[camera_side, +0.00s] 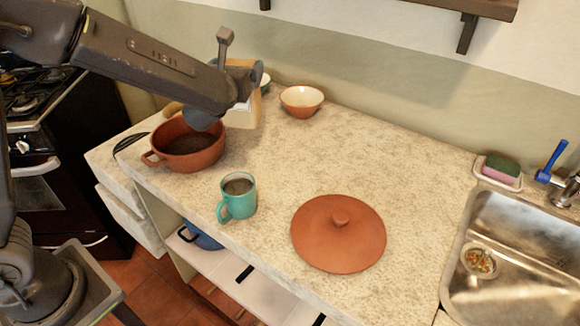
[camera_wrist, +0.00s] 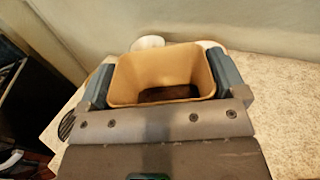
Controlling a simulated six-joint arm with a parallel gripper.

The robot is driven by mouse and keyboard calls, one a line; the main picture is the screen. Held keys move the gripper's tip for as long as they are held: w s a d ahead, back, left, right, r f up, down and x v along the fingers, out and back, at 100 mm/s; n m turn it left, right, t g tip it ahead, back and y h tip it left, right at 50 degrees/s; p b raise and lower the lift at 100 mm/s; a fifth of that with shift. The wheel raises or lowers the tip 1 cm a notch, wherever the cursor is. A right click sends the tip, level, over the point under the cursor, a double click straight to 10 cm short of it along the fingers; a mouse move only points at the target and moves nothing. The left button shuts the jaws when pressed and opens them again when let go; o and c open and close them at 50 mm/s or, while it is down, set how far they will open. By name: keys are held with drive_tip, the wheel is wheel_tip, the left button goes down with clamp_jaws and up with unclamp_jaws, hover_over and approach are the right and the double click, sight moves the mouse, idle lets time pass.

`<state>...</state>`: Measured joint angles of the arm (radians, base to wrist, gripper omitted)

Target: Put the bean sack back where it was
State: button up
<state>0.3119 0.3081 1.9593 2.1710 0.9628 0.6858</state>
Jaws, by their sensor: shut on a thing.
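The bean sack (camera_side: 242,113) is a tan and white open-topped bag, behind and right of the brown pot in the side view, partly hidden by my arm. In the wrist view the sack (camera_wrist: 165,66) is open toward the camera, with dark contents low inside. My gripper (camera_wrist: 162,92) has one finger on each side of the sack and is shut on it. The sack looks roughly upright. I cannot tell whether its base touches the counter.
The brown pot (camera_side: 206,160) holds dark contents at the counter's left. A teal mug (camera_side: 239,205) stands near the front edge, with a terracotta lid (camera_side: 338,250) to its right. A small bowl (camera_side: 302,101) stands near the wall. The sink (camera_side: 510,245) is at right.

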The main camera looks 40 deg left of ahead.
drive_tip(key=w+d+f, duration=0.3)
drive_tip(key=d+f, duration=0.8)
drive_tip(key=shift+w+d+h, duration=0.15)
drive_tip(key=shift+d+h, duration=0.15)
drive_tip(key=shift+d, duration=0.05)
drive_tip(key=shift+f, duration=0.15)
drive_tip(key=o, duration=1.2)
drive_tip(key=shift+f, duration=0.1)
drive_tip(key=shift+o, duration=0.2)
